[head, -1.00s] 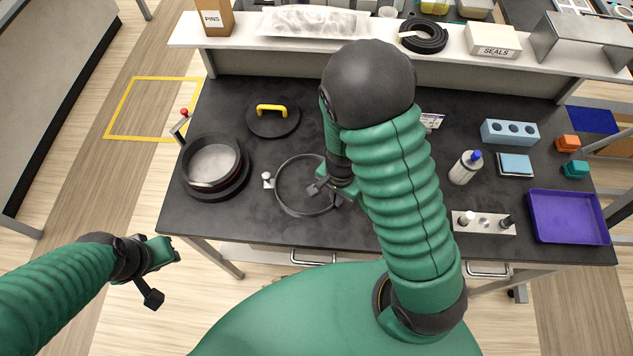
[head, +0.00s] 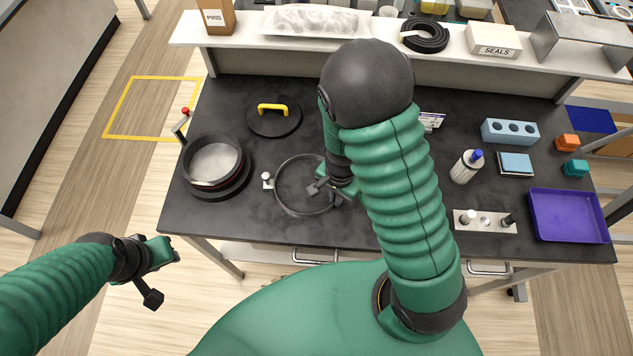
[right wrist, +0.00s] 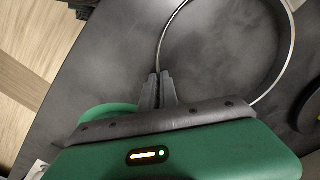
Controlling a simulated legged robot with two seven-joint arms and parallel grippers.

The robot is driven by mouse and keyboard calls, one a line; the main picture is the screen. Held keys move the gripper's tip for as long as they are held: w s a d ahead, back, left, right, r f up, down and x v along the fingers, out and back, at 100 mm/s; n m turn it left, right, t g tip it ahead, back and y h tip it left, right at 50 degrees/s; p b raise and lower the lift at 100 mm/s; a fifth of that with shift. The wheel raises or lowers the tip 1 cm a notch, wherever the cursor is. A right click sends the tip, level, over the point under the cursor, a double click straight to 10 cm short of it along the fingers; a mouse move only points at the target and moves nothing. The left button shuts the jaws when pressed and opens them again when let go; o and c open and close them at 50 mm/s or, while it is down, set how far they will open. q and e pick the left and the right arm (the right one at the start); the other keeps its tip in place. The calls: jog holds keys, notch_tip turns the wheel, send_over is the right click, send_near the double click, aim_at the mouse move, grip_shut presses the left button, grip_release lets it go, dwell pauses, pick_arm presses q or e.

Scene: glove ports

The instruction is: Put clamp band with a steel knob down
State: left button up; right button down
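The clamp band is a thin steel ring (head: 277,196) over the dark bench top, with a round steel knob (head: 267,177) on its left side. My right gripper (head: 328,187) is shut on the band's right side. In the right wrist view the two fingers (right wrist: 158,90) are close together on the band (right wrist: 293,48), which curves away from them. The knob is not in that view. I cannot tell whether the band touches the bench or hangs just above it. My left gripper (head: 164,278) is open and empty, off the bench's front left.
A round black-rimmed vessel (head: 214,190) stands left of the band. A black lid with a yellow handle (head: 273,118) lies behind. A bottle (head: 466,167), a pin block (head: 485,222) and a purple tray (head: 567,216) are right. A shelf (head: 285,47) runs along the back.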

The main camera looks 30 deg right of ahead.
jog(key=shift+w+r, duration=0.1)
jog(key=shift+r, duration=0.4)
notch_tip(320, 180, up, 2)
jog(key=shift+r+p, duration=0.2)
jog(key=shift+p, duration=0.25)
jog(key=s+a, duration=0.1)
jog(key=s, duration=0.2)
jog(key=s+a, duration=0.1)
jog(key=shift+s+a+r, duration=0.2)
jog(key=shift+a+r, duration=0.05)
jog(key=shift+a, duration=0.05)
jog(key=s+a+p, duration=0.1)
jog(key=p, duration=0.3)
jog(key=s+a+r+p, duration=0.1)
jog(key=s+p, duration=0.1)
jog(key=p, duration=0.2)
jog(key=s+a+r+p, duration=0.1)
jog(key=s+p, duration=0.1)
jog(key=p, duration=0.2)
jog(key=shift+s+a+f+p, duration=0.15)
jog(key=shift+s+a+p, duration=0.4)
jog(key=shift+s, duration=0.2)
jog(key=shift+s+a+f+p, duration=0.2)
jog(key=shift+s+a+p, duration=0.2)
jog(key=shift+s+p, duration=0.35)
jog(key=shift+s+a+f+p, duration=0.15)
jog(key=shift+s+a+p, duration=0.4)
jog(key=shift+s, duration=0.2)
